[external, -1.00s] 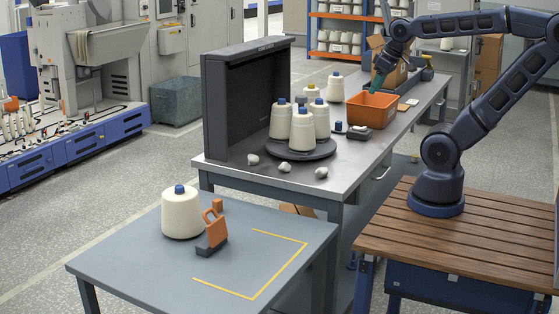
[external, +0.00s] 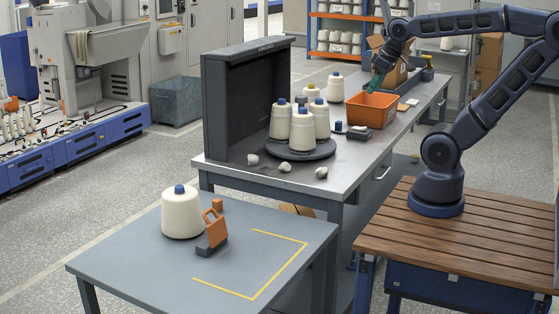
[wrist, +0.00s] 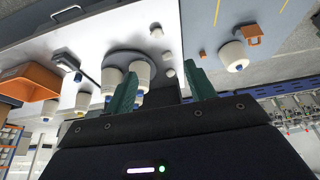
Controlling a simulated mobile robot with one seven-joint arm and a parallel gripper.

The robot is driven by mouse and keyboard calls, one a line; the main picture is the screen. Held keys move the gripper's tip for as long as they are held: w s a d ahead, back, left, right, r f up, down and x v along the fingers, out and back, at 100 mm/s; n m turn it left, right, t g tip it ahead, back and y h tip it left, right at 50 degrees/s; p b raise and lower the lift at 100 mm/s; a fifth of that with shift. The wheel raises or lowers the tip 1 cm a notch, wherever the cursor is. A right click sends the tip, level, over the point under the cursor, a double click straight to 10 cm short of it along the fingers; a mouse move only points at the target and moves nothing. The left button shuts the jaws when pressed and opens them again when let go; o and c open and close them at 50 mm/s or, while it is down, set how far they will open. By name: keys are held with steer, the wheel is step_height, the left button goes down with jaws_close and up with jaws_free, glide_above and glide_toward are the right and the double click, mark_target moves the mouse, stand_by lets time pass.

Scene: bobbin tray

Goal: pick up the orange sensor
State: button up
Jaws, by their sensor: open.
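An orange piece with a looped top and a dark base (external: 213,233) stands on the grey-blue table at the front; I take it for the orange sensor. A small orange block (external: 217,205) stands just behind it, so I cannot be sure which is meant. Orange shapes (wrist: 253,34) also show near the top right of the wrist view. My gripper (external: 375,84) is far from both, above the orange bin on the metal bench. Its green fingers (wrist: 163,66) are apart with nothing between them.
A large cream bobbin (external: 181,213) stands beside the orange piece. The orange bin (external: 372,110), several bobbins on a dark round tray (external: 292,152), and a tall dark panel (external: 246,95) occupy the metal bench. The front table's right part, with yellow marking (external: 285,265), is clear.

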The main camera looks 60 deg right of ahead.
steer(key=w+a+f, duration=0.2)
steer(key=w+a, duration=0.1)
steer(key=w, duration=1.1)
steer(key=m, duration=0.2)
glide_above(218, 200)
steer(key=s, duration=0.4)
step_height(218, 200, down, 34)
steer(key=shift+h, duration=0.3)
steer(key=x, duration=0.4)
steer(key=shift+a+f, duration=0.3)
steer(key=shift+f, duration=0.1)
steer(key=shift+w+x, duration=0.15)
steer(key=shift+x, duration=1.15)
steer(key=shift+w+x, duration=0.15)
steer(key=shift+x, duration=1.2)
steer(key=shift+a+r, duration=0.1)
steer(key=c, duration=1.1)
steer(key=shift+o, duration=0.2)
steer(key=shift+r, duration=0.15)
